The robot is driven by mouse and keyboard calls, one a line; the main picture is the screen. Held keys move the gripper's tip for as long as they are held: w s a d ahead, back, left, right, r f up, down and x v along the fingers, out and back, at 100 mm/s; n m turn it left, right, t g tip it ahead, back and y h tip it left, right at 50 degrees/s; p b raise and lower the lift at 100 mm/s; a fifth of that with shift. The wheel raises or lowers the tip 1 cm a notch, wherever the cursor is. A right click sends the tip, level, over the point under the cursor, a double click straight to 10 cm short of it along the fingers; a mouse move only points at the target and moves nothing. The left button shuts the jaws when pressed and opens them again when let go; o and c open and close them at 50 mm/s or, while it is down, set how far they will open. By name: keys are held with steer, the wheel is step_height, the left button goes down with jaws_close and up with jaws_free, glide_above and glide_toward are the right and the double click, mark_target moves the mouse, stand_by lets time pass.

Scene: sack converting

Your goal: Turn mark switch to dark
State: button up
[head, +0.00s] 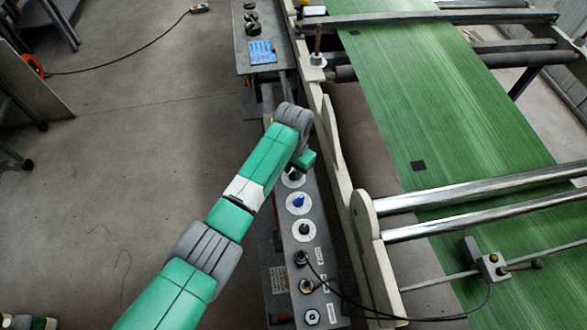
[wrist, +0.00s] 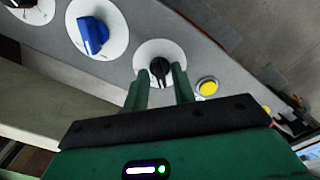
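In the wrist view, a black rotary knob (wrist: 160,71) on a white round dial plate stands just past my fingertips. In the head view, its dial (head: 293,179) is partly hidden by my arm. My gripper (wrist: 159,84) is open, with one green finger on each side of the knob's near end. I cannot tell whether either finger touches it. A blue knob (wrist: 94,36) on a white dial is beside it and also shows in the head view (head: 298,202). I cannot read which dial is the mark switch.
Another black knob (head: 303,230) and several labelled sockets and buttons line the grey panel. A yellow button (wrist: 207,87) is close to my right finger. A cream machine frame and green web (head: 430,120) run alongside. A black cable (head: 345,300) crosses the panel's near end.

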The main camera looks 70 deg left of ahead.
jaws_close()
steer(key=shift+m, duration=0.3)
steer(key=m+p, duration=0.2)
steer(key=m, duration=0.1)
steer(key=shift+r+m, duration=0.1)
steer(key=shift+m, duration=0.2)
steer(key=shift+m+p, duration=0.7)
steer(key=shift+m, duration=1.6)
